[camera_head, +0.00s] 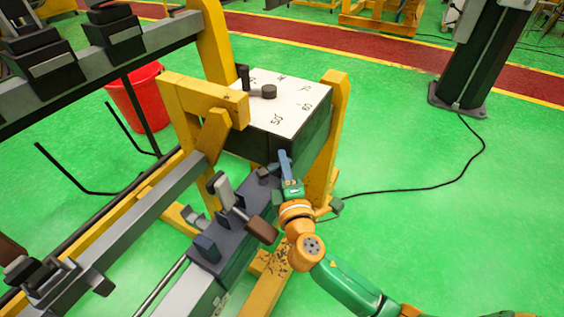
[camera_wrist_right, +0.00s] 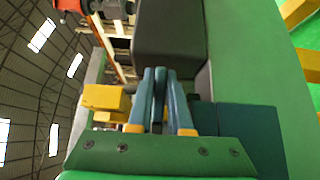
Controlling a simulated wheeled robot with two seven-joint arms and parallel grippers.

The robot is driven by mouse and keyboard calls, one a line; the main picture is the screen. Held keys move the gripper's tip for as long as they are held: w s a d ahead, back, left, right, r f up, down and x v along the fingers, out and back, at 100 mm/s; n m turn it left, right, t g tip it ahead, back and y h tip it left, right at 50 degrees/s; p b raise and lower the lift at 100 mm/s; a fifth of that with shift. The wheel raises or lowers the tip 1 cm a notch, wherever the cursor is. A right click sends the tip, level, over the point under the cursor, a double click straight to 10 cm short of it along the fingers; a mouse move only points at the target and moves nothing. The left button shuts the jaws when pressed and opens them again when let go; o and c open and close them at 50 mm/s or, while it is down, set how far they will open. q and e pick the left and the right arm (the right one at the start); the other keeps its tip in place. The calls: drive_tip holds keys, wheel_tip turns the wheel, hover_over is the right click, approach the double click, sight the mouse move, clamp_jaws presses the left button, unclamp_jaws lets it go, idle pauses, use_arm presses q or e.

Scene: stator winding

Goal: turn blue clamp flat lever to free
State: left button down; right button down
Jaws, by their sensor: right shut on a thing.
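My right gripper (camera_head: 286,162) reaches in from the lower right in the head view, beside the dark clamp block (camera_head: 237,225). In the right wrist view its two blue fingers (camera_wrist_right: 161,76) with orange bases are closed around a thin, dark blue upright piece, which looks like the blue clamp's flat lever (camera_wrist_right: 159,98). In the head view the lever and the fingertips merge into one small blue shape, so I cannot separate them. The lever's root is hidden behind the green gripper body in the wrist view. My left gripper is not in view.
A grey box with a white numbered dial top (camera_head: 290,100) stands just behind the gripper between yellow posts (camera_head: 328,140). A brown-handled lever (camera_head: 262,229) is close to its left. A red bucket (camera_head: 137,97) is at the left. Green floor is open at the right.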

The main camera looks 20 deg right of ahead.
drive_tip(key=shift+f, duration=0.1)
idle(0.4)
drive_tip(key=c, duration=1.1)
unclamp_jaws()
drive_tip(key=shift+s, duration=0.1)
drive_tip(key=s, duration=0.2)
drive_tip(key=s+b, duration=0.1)
drive_tip(key=s, duration=0.1)
drive_tip(key=s+a, duration=0.1)
drive_tip(key=s, duration=0.2)
drive_tip(key=shift+c, duration=0.3)
